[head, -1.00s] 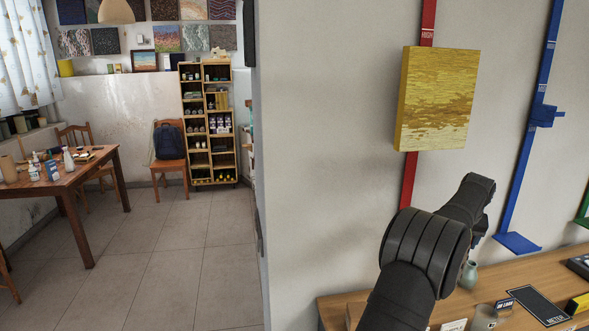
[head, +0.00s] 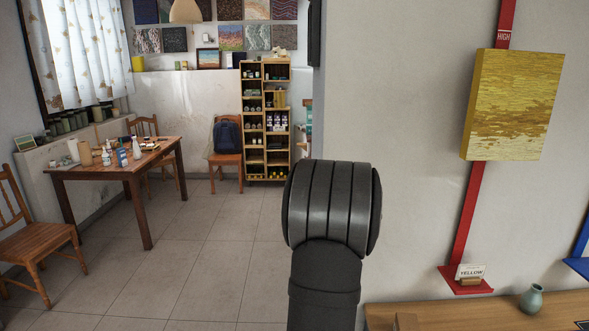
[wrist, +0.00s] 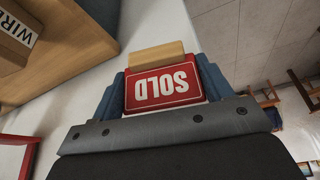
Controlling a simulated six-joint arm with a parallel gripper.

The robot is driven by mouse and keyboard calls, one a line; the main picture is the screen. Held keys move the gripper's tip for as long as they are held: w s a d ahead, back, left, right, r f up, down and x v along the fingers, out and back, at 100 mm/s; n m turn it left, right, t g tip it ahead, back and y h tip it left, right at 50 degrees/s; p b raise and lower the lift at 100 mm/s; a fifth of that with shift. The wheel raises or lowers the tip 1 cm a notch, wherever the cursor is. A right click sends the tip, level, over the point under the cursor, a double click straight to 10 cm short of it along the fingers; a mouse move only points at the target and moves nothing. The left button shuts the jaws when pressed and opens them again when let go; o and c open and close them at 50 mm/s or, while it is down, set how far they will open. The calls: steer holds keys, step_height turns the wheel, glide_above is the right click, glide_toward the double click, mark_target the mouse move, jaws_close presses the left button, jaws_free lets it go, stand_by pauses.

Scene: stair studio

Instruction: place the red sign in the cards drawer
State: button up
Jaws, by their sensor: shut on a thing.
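In the wrist view my gripper (wrist: 162,88) is shut on the red sign (wrist: 150,102). The sign carries white letters reading SOLD, upside down in this view, and has a wooden strip (wrist: 156,57) along one edge. The blue fingers hold it at its two sides, and it is clear of any surface. In the head view my arm hides the gripper and the sign. I cannot make out a cards drawer in either view.
A wooden desk (head: 520,305) stands at the lower right, with a green vase (head: 532,298) on it. A table (head: 110,168) and chairs stand at left. The tiled floor (head: 190,260) is open.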

steer(key=s+a+f+n, duration=0.1)
steer(key=a+f, duration=0.2)
steer(key=a, duration=0.3)
steer(key=s+a+f+n+y, duration=0.1)
steer(key=s+a+f, duration=0.1)
steer(key=a+f, duration=0.2)
steer(key=shift+a, duration=1.1)
step_height(320, 180, up, 11)
steer(key=d, duration=0.1)
steer(key=s+d, duration=0.2)
steer(key=d, duration=1.2)
steer(key=s+d, duration=0.3)
steer(key=d, duration=1)
steer(key=s+d, duration=2.8)
steer(key=d, duration=0.1)
steer(key=shift+n, duration=0.4)
steer(key=f, duration=2.8)
steer(key=shift+w+f, duration=0.35)
